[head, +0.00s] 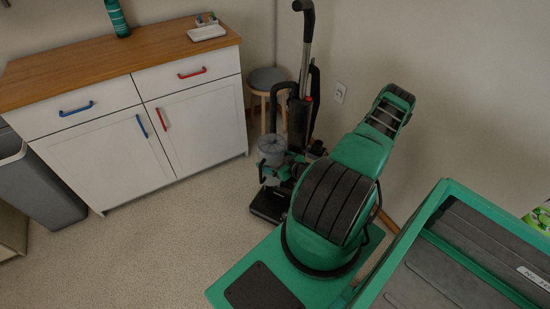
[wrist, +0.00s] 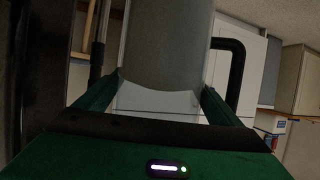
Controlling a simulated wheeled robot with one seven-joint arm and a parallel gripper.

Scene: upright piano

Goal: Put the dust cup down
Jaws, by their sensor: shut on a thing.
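The dust cup (head: 271,146) is a grey, rounded container in front of the upright vacuum cleaner (head: 299,118) in the head view. My gripper (head: 279,165) is green and shut on it. In the wrist view the cup (wrist: 168,45) is a large grey cylinder, upright in the picture, between the two green fingers of my gripper (wrist: 160,98). The cup's lower end is partly hidden by my gripper in the head view. I cannot tell whether the cup touches the vacuum cleaner.
A white cabinet (head: 115,150) with a wooden top (head: 105,60) stands at left. On it are a white tray (head: 207,32) and a green bottle (head: 117,18). A stool (head: 268,80) stands behind the vacuum; a grey bin (head: 45,190) is far left. The floor (head: 165,235) before the cabinet is clear.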

